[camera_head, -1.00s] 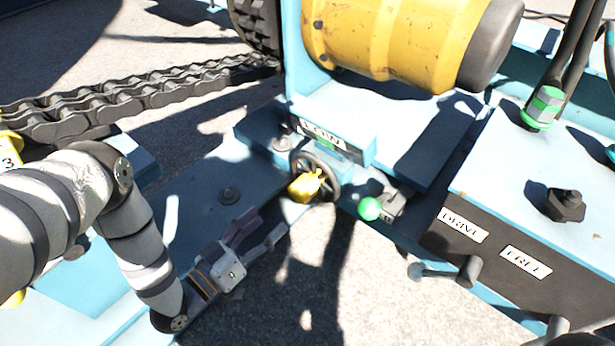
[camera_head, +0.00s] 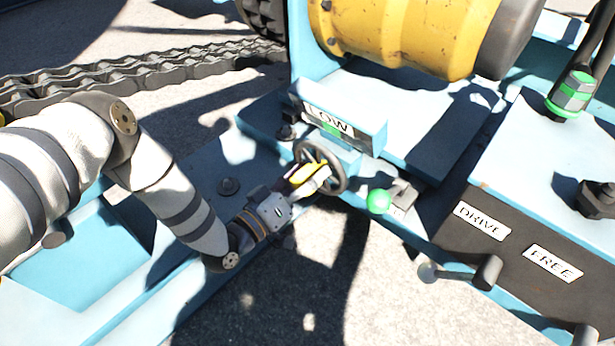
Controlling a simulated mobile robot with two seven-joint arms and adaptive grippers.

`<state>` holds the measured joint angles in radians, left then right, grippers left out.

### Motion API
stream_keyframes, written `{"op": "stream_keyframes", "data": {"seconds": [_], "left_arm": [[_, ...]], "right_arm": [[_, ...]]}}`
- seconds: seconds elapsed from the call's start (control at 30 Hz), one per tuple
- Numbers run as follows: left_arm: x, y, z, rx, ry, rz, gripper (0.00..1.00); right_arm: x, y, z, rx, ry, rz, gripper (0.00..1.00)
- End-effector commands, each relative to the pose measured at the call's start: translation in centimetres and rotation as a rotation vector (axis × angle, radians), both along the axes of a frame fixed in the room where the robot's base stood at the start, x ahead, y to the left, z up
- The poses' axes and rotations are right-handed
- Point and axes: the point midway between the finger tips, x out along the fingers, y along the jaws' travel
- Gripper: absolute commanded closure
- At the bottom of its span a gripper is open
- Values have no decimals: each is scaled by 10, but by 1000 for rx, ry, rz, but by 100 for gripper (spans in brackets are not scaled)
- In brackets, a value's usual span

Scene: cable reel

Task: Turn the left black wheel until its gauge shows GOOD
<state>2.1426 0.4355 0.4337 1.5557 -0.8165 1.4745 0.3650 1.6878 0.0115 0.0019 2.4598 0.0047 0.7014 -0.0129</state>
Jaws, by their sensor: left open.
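The black wheel (camera_head: 334,163) with a yellow part (camera_head: 311,172) at its middle stands below the gauge (camera_head: 329,121), which reads LOW. A green mark shows at the gauge's lower edge. My left gripper (camera_head: 303,182) reaches in from the left and is at the wheel's yellow part, with its fingers open around or beside it. I cannot tell whether the fingers touch it. The fingers partly hide the wheel's lower left side. My right gripper is not in view.
A yellow drum (camera_head: 400,35) is above, a chain (camera_head: 140,82) at upper left.

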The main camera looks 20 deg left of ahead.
Motion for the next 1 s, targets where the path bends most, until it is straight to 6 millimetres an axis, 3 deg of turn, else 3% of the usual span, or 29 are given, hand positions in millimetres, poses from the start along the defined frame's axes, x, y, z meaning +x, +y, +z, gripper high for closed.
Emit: {"op": "stream_keyframes", "data": {"seconds": [0.07,0.33,0.67,1.0], "left_arm": [[0,0,0,0,0,0,40],[-1,0,0,0,1,1,100],[-1,0,0,51,-16,-1,100],[-2,-1,2,281,-100,-3,100]], "right_arm": [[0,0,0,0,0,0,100],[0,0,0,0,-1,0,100],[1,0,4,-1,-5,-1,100],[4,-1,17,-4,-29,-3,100]]}}
